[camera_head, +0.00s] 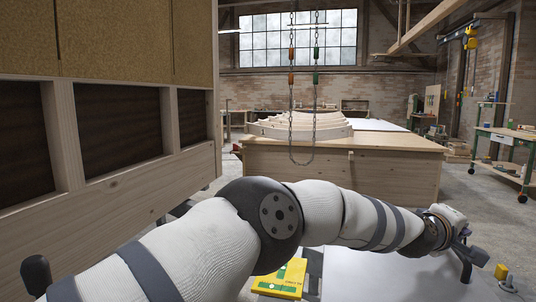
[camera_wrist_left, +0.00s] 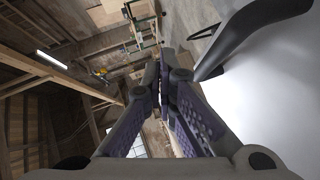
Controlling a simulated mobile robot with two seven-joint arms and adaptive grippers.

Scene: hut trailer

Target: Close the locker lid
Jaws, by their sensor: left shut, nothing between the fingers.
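My left arm reaches across the head view from the lower left, and its gripper (camera_head: 472,258) is at the right, above a white flat panel (camera_head: 375,278). In the left wrist view the gripper's two fingers (camera_wrist_left: 165,60) come together at their tips with nothing between them. A smooth white surface (camera_wrist_left: 270,100) with a dark curved part (camera_wrist_left: 245,35) lies to the right of the fingers there. I cannot tell whether the white panel is the locker lid. I cannot make out its hinge or any gap. My right gripper is not in view.
A wood-framed wall (camera_head: 130,175) stands close on the left. A large wooden workbench (camera_head: 350,175) is behind my arm, with chains (camera_head: 291,120) hanging in front. A yellow box (camera_head: 282,280) lies below my arm. A green-framed cart (camera_head: 505,150) stands at the right. Concrete floor shows at right.

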